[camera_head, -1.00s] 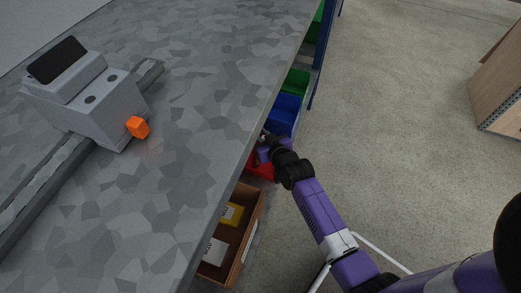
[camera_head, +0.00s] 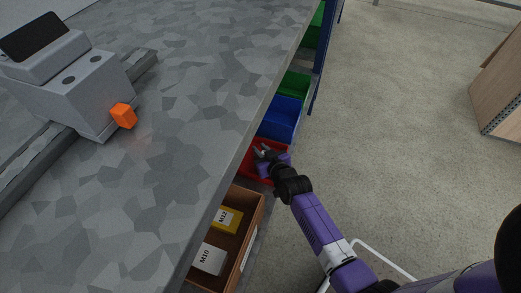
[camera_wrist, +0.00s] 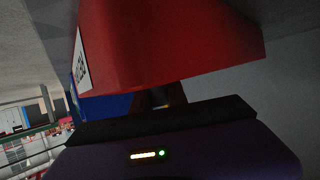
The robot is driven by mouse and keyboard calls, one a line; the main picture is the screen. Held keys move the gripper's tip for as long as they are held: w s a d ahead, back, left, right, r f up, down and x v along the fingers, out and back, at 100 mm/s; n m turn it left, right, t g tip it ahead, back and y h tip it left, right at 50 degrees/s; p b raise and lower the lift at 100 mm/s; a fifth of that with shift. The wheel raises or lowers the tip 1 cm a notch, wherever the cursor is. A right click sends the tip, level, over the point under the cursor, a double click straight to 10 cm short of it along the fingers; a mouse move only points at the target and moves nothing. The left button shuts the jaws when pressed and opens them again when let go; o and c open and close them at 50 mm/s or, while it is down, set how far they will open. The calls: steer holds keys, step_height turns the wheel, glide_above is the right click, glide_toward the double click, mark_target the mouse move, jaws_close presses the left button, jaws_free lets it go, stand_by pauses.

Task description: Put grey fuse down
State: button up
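My gripper (camera_head: 261,151) is at the red bin (camera_head: 250,172) below the edge of the grey speckled worktop. Its light fingertips show over the bin in the head view, but they are too small to tell whether they are apart. I cannot make out a grey fuse in either view. In the wrist view the red bin (camera_wrist: 170,50) fills the upper middle, close in front of the purple gripper body, and hides most of the fingers.
The worktop edge (camera_head: 222,165) runs close to the left of my gripper. A blue bin (camera_head: 281,118) and a green bin (camera_head: 296,84) lie beyond the red one. A brown box (camera_head: 240,196) with yellow and white packs is nearer.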

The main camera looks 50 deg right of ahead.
steer(key=o, duration=0.4)
steer(key=shift+r, duration=0.3)
steer(key=p+v, duration=0.4)
steer(key=v, duration=0.8)
steer(key=shift+a+f, duration=0.1)
steer(key=shift+f, duration=0.05)
